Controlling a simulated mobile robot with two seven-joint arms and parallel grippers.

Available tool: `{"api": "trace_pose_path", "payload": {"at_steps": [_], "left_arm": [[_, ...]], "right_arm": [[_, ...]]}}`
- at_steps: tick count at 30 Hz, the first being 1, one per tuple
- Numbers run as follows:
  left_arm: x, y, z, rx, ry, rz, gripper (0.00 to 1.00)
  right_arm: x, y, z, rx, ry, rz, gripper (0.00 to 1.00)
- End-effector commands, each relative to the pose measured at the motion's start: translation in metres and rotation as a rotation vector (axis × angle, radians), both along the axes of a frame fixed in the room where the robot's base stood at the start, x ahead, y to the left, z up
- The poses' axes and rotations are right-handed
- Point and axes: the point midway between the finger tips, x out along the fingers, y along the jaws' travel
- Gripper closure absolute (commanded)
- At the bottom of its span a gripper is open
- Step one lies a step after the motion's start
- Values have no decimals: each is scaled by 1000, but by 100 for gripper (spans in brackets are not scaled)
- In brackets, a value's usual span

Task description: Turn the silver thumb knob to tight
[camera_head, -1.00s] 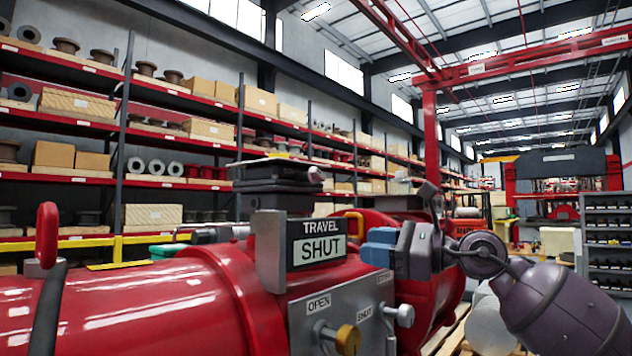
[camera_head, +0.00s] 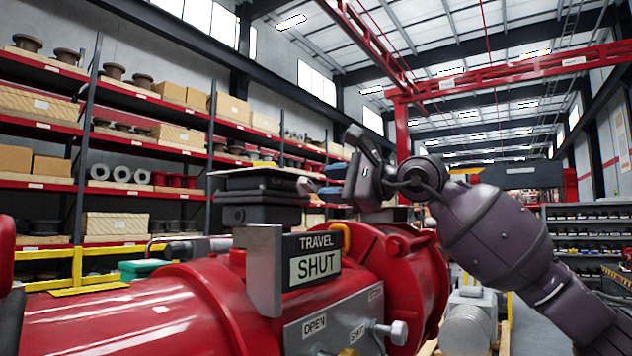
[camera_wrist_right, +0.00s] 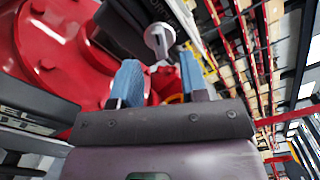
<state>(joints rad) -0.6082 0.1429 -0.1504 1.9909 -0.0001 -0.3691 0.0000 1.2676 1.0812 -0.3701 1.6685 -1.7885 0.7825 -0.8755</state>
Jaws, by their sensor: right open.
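The silver thumb knob (camera_wrist_right: 158,40) shows in the right wrist view as a small slotted silver piece beside a dark housing. In the head view a small pale knob (camera_head: 306,185) sticks out from the right side of the black box (camera_head: 262,195) on the red actuator; it seems to be the same knob. My right gripper (camera_head: 325,184) is open just right of it, its blue fingers pointing left at it. In the right wrist view my right gripper (camera_wrist_right: 160,65) has a finger on either side of the knob's line; contact cannot be told. My left gripper is not in view.
The red actuator (camera_head: 140,310) fills the lower left. Its TRAVEL SHUT sign (camera_head: 316,260) and grey bracket (camera_head: 264,270) stand below the black box. A silver bolt-like knob (camera_head: 392,331) sticks out beside the lower SHUT label. Shelves stand behind.

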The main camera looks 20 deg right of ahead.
Motion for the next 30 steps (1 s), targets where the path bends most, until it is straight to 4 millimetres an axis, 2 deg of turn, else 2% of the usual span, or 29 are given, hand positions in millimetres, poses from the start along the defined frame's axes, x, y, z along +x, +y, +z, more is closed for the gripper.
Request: {"api": "trace_pose_path", "payload": {"at_steps": [3, 9, 20, 28, 30], "left_arm": [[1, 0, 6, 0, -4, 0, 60], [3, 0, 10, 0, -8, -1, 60], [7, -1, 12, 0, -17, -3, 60], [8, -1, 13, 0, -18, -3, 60], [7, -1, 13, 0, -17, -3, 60]], "right_arm": [[13, 12, 2, 1, 1, 2, 60], [27, 21, 1, 0, 1, 0, 60], [31, 24, -1, -1, 1, 0, 60], [30, 24, -1, -1, 1, 0, 99], [30, 24, -1, -1, 1, 0, 100]]}}
